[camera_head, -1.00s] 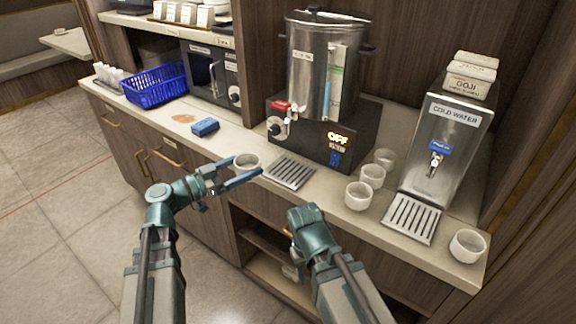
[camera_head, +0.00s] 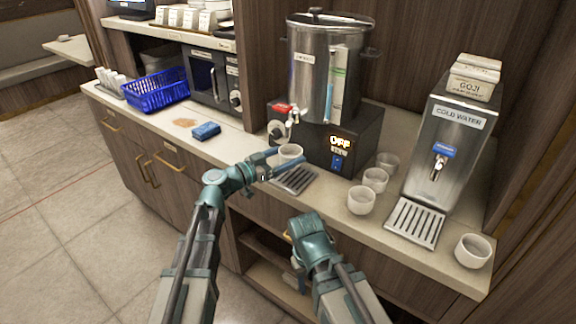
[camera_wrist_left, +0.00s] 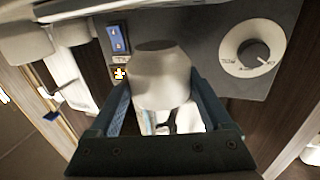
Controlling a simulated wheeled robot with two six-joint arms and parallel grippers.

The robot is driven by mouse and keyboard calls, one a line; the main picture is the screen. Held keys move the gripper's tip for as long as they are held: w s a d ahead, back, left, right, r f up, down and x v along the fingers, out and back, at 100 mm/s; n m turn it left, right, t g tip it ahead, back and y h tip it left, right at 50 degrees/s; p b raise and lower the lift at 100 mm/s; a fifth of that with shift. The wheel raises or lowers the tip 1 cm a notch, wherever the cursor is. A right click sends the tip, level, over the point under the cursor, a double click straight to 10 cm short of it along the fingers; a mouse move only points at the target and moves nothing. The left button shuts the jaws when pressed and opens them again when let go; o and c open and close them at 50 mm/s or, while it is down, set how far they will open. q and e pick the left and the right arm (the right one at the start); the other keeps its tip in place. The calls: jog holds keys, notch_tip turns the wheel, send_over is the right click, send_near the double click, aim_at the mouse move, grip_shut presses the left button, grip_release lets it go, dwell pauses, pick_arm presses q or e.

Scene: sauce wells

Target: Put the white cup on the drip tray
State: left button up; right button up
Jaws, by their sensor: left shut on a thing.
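A white cup (camera_head: 290,151) is between the fingers of my left gripper (camera_head: 288,161), which is shut on it. The cup is at the back end of the slotted drip tray (camera_head: 297,181), by the tap (camera_head: 292,118) of the steel urn (camera_head: 325,70). I cannot tell whether it touches the tray. In the left wrist view the cup (camera_wrist_left: 165,75) fills the space between the fingers (camera_wrist_left: 168,112), facing the urn's dark base. My right gripper (camera_head: 306,226) hangs in front of the counter, away from the cup; its fingers are not clear.
Several other white cups (camera_head: 361,201) stand right of the urn and near the right end. A cold water dispenser (camera_head: 440,150) has its own slotted tray (camera_head: 415,224). A blue sponge (camera_head: 206,131) and a blue basket (camera_head: 157,89) lie to the left.

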pick_arm(q)
jog(key=shift+f+b, duration=1.15)
jog(key=shift+f, duration=0.35)
jog(key=shift+f, duration=0.1)
jog(key=shift+f, duration=0.15)
jog(key=o, duration=1.2)
jog(key=shift+r, duration=0.4)
jog(key=v, duration=1.2)
jog(key=shift+f, duration=0.15)
